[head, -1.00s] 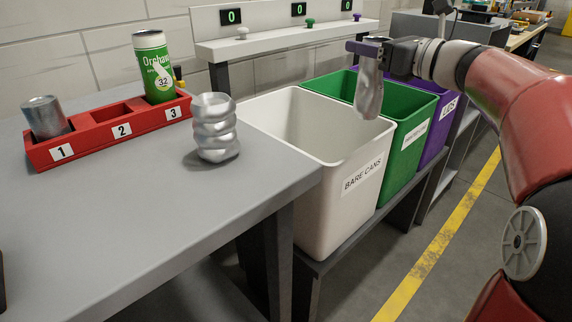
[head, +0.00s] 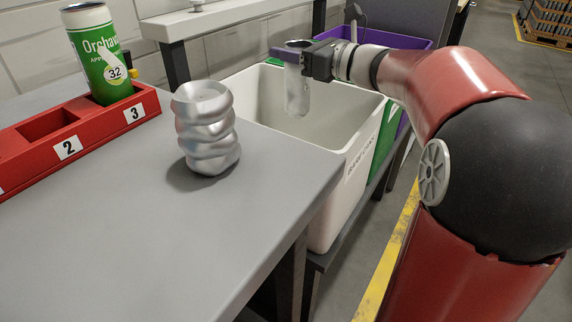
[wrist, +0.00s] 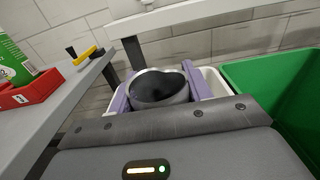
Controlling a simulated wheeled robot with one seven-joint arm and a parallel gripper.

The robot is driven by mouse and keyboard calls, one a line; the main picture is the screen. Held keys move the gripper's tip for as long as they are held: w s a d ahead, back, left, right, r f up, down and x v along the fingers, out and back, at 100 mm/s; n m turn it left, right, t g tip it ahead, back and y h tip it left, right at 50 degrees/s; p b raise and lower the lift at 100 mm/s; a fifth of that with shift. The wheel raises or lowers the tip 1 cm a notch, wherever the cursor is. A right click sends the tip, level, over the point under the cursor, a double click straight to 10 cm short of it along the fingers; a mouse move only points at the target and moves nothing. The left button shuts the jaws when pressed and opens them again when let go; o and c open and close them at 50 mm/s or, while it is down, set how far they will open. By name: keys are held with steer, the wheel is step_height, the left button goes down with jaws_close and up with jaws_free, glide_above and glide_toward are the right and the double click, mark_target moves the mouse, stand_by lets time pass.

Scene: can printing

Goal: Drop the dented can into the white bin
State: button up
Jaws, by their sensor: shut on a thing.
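My gripper (head: 292,53) is shut on a dented silver can (head: 297,90) and holds it by its top end. The held can hangs roughly upright over the mouth of the white bin (head: 335,220), whose label is partly readable. In the wrist view the can's open rim (wrist: 158,86) sits between the two purple fingers. The can's lower end shows against the bin's inside; I cannot tell how far it is from the walls. A second crumpled silver can (head: 206,130) stands upright on the grey table, apart from my gripper.
A red numbered rack (head: 90,135) on the grey table (head: 150,240) holds a green printed can (head: 101,60) in slot 3; slot 2 is empty. A green bin (wrist: 270,90) and a purple bin (head: 415,42) stand beside the white bin. A shelf (head: 225,17) runs behind.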

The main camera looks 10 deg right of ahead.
step_height(320, 180, down, 3)
steer(key=shift+r+b, duration=0.2)
steer(key=shift+b, duration=0.15)
steer(key=o, duration=1.2)
steer(key=shift+o, duration=0.2)
steer(key=b+v, duration=0.1)
steer(key=v, duration=0.6)
steer(key=shift+s+d, duration=0.3)
steer(key=shift+s, duration=0.05)
